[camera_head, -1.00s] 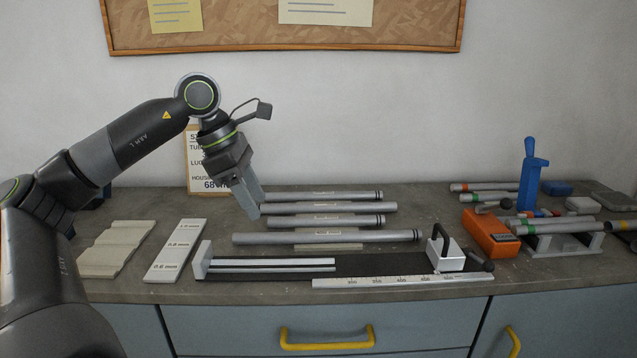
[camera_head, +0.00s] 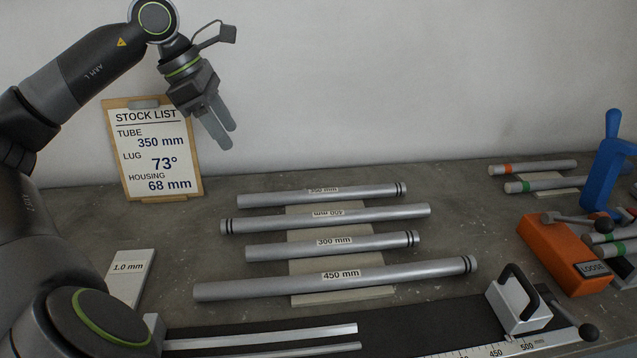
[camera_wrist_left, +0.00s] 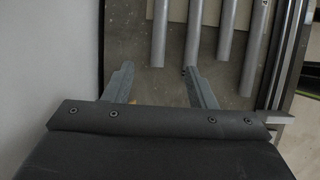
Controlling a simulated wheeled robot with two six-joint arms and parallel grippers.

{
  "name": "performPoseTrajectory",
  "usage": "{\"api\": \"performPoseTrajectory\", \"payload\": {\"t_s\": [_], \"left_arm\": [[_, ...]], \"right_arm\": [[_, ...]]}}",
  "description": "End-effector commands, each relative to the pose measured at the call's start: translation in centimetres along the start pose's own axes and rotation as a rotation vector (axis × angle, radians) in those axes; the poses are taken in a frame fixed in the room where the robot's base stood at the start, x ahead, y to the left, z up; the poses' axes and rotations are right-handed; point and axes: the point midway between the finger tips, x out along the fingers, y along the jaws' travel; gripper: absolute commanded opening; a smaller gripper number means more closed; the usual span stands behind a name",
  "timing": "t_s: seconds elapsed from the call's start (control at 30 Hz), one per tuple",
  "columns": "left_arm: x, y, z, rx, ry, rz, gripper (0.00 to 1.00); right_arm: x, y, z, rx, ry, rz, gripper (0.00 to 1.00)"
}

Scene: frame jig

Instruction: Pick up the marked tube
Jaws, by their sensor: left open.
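Several grey metal tubes lie side by side on a pale rack. The third tube (camera_head: 350,243) reads 300 mm and the front tube (camera_head: 400,273) 450 mm; both have rings at the right. My left gripper (camera_head: 227,138) is open and empty, above the tubes' left ends. In the wrist view its fingers (camera_wrist_left: 158,68) are apart, short of the tube ends.
A clipboard stock list (camera_head: 155,150) against the wall reads tube 350 mm, lug 73°, housing 68 mm. In front lies a dark fixture (camera_head: 420,325) with a handled metal block (camera_head: 517,300). An orange box (camera_head: 560,255) and blue tool (camera_head: 604,170) stand right.

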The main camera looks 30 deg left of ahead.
Motion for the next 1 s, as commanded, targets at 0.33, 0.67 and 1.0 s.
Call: {"api": "performPoseTrajectory", "payload": {"t_s": [0.33,0.67,1.0], "left_arm": [[6.6,-0.1,0.1,0.002,-0.002,-0.007,0.51],[11.0,0.0,0.0,0.000,-0.002,-0.003,0.51],[13.0,0.2,0.0,0.000,-0.002,-0.005,0.51]], "right_arm": [[-0.9,1.1,1.2,-0.003,-0.015,0.013,0.36],[-1.3,1.0,0.5,-0.004,-0.006,0.011,0.36],[-2.0,0.1,0.4,0.001,-0.006,-0.001,0.36]]}}
